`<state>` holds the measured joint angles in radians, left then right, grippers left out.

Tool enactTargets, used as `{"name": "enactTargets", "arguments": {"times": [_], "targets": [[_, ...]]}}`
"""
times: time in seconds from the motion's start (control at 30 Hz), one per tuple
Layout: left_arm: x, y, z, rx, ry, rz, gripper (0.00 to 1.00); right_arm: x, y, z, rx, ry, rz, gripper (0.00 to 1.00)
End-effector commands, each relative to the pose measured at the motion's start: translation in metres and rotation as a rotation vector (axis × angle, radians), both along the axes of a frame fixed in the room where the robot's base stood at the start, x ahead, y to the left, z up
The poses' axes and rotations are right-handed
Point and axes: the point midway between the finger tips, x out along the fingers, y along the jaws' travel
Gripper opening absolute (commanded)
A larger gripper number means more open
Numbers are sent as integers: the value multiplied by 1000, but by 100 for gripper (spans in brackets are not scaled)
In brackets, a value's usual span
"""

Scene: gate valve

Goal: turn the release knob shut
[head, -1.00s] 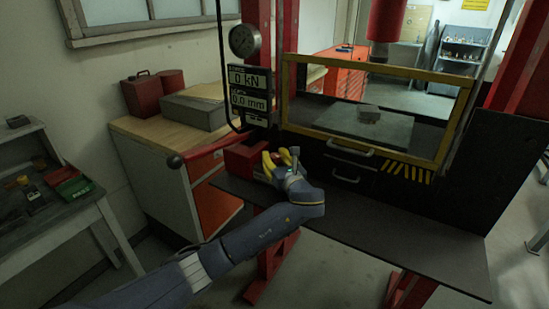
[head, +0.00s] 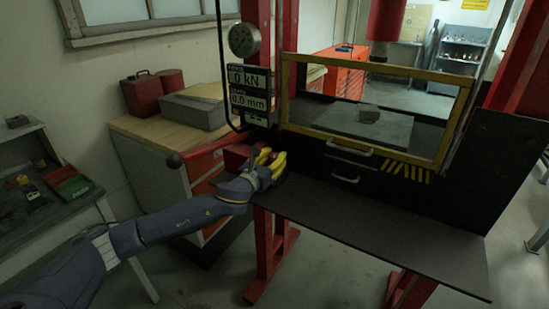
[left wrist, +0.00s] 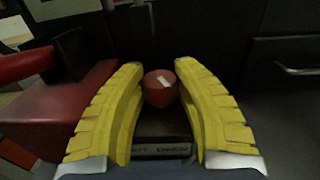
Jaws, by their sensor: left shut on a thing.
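My right gripper is in neither view.
A red pump lever with a dark ball end (head: 176,160) sticks out left of the gripper. The dark shelf (head: 370,230) in front is bare. Readouts (head: 249,79) hang above.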

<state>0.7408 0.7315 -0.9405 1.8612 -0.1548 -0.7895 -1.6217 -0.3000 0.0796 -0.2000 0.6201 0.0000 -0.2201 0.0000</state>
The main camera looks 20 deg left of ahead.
Motion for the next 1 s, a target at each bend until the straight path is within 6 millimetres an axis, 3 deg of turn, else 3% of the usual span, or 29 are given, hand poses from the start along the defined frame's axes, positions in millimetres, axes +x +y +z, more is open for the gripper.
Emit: {"name": "enactTargets", "arguments": {"times": [0.4,1.0], "targets": [[1,1,5,0,-8,-196,2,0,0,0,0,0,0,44],[1,0,6,-2,-10,-248,2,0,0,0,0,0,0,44]]}}
